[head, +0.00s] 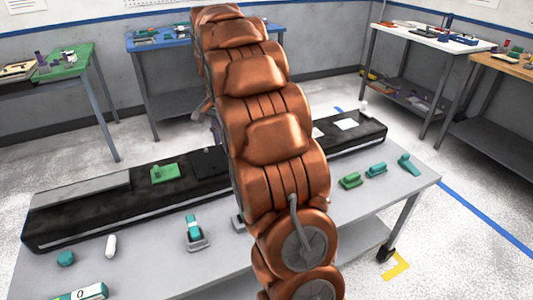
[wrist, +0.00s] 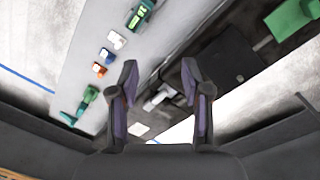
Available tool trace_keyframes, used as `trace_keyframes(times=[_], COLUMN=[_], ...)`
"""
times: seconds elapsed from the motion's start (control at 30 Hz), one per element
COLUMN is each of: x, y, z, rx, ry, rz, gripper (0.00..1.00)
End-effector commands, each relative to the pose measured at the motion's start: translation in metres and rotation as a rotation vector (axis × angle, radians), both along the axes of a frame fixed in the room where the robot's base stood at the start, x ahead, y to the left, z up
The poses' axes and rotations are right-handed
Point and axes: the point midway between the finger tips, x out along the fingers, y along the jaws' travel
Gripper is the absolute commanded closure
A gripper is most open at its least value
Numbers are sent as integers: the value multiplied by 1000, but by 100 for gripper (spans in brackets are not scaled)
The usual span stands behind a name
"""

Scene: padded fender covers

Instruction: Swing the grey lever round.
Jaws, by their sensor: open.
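A small pale grey piece (wrist: 157,97) on the black strip shows between and beyond my fingers in the wrist view. It may be the grey lever, but its shape is too small to be sure. My gripper (wrist: 160,82) is open, with nothing between its fingertips. I cannot tell its height above the strip. In the head view my copper arm hides the middle of the strip and most of my gripper. The black strip (head: 60,222) lies along the back of the grey bench (head: 150,262).
A green block (head: 165,173) and dark plate (head: 210,161) lie on the strip left of my arm. A teal-and-grey piece (head: 195,235) stands at the front. Green and teal pieces (head: 376,171) lie at the right end, near a white card (head: 346,124).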

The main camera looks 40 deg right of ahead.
Motion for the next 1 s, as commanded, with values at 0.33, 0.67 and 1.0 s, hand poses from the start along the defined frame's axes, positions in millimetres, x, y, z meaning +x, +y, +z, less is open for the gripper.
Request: trace_keyframes(times=[0.33, 0.67, 1.0], x=[48, 64, 64], y=[-96, -181, -217], z=[-44, -92, -117], rx=[-19, -24, -20], ry=[-26, -56, -67], rz=[-309, -582, -712], gripper=[52, 52, 52])
